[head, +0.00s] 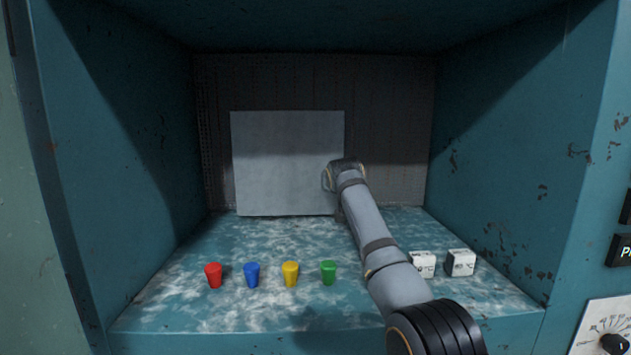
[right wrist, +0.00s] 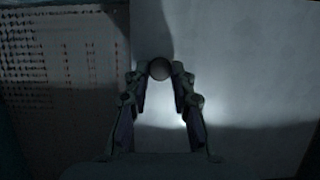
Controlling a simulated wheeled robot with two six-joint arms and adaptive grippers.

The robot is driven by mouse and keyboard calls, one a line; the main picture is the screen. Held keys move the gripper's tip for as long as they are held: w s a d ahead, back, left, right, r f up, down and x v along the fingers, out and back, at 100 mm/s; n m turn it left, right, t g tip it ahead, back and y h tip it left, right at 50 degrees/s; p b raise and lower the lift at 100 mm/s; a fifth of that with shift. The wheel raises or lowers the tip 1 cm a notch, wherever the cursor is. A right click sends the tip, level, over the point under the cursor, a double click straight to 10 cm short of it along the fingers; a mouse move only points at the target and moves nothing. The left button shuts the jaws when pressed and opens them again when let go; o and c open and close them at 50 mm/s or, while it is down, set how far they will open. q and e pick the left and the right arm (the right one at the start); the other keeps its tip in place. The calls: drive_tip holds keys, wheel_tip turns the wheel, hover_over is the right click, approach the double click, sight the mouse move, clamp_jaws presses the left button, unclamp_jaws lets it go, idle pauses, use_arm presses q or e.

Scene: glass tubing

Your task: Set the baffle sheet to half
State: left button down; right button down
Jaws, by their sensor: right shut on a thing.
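The baffle sheet (head: 285,160) is a pale grey upright panel in front of the back wall of the teal chamber, left of the middle to centre. It covers much of the wall; the wall's right part is bare. In the right wrist view the sheet (right wrist: 240,80) fills the right side. My right gripper (right wrist: 160,75) has its fingertips closed around a small round grey knob (right wrist: 160,69) in front of the sheet, near its edge. In the head view my wrist hides the fingers and knob at the sheet's right edge. My left gripper is not in view.
Red (head: 213,275), blue (head: 252,274), yellow (head: 290,274) and green (head: 328,272) stoppers stand on the chamber floor. The perforated back wall (right wrist: 65,60) carries rows of small red marks. A dial (head: 612,335) is outside, right.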

drive_tip(key=d+b, duration=0.1)
drive_tip(key=d, duration=0.7)
drive_tip(key=shift+d+f, duration=0.15)
drive_tip(key=shift+d, duration=0.2)
drive_tip(key=c, duration=1.4)
unclamp_jaws()
drive_tip(key=shift+o, duration=1.4)
drive_tip(key=shift+w+f, duration=0.1)
drive_tip(key=shift+w, duration=0.2)
drive_tip(key=shift+s, duration=0.15)
drive_tip(key=v, duration=1.1)
drive_tip(key=shift+s+r, duration=0.25)
drive_tip(key=shift+s, duration=0.1)
